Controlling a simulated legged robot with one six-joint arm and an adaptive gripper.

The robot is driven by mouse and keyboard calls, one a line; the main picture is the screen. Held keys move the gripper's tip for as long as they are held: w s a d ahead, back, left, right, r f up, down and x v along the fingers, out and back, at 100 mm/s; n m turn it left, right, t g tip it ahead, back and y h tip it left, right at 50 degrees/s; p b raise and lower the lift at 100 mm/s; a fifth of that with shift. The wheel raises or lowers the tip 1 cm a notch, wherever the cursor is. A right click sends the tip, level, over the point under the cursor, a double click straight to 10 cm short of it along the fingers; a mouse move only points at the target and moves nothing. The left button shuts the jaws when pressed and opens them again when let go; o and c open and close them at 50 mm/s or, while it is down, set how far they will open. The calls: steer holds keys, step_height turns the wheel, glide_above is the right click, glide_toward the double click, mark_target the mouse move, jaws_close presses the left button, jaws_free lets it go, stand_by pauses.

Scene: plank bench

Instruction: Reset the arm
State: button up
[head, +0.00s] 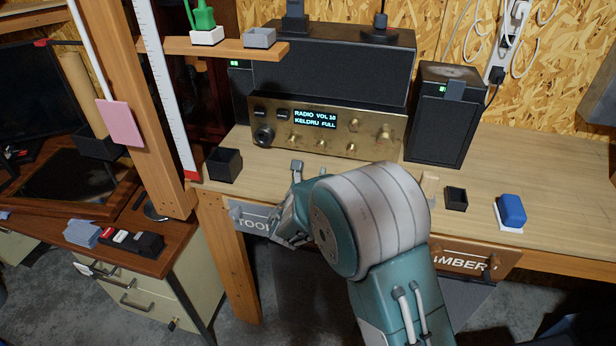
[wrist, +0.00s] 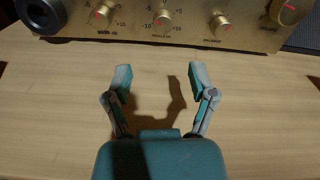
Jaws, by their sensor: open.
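My gripper (wrist: 159,78) is open and empty in the wrist view. Its two teal and grey fingers stand wide apart over bare bench top, below the radio's knobs, and its shadow falls on the wood between them. In the head view my arm reaches in from the lower right, and its large white and teal joint hides part of the bench front. One finger of my gripper shows at the left of that joint, near the front of the bench. The fingers look apart from the radio (head: 376,132).
The plank bench (head: 545,185) holds a small dark open box (head: 225,164) at left, another dark box (head: 456,199), a blue block (head: 511,209) on a white base, and a black speaker (head: 436,128) at right. A wooden post (head: 155,110) stands left. Bare wood lies around the fingers.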

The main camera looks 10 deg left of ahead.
steer(key=shift+s, duration=1.2)
steer(key=s+d+r+m+g+h, duration=0.35)
steer(key=d+m, duration=0.25)
steer(key=d, duration=0.3)
steer(key=s+d+r+m+g+h, duration=0.3)
steer(key=d+r+m, duration=0.1)
steer(key=d+m, duration=0.4)
steer(key=s+d+r+m+g+h, duration=0.3)
steer(key=s+d+m, duration=0.15)
steer(key=d, duration=0.65)
steer(key=s+d+m+g+y, duration=0.3)
steer(key=s+d+m+g, duration=0.15)
steer(key=s+m, duration=0.5)
steer(key=s+a+r+m+t+y, duration=0.1)
steer(key=s+a+m+y, duration=0.2)
steer(key=s+m+y, duration=0.4)
steer(key=s+m, duration=0.2)
steer(key=s, duration=0.3)
steer(key=shift+s+a+r+t, duration=0.15)
steer(key=shift+s+a+t, duration=0.05)
steer(key=shift+s+t, duration=0.1)
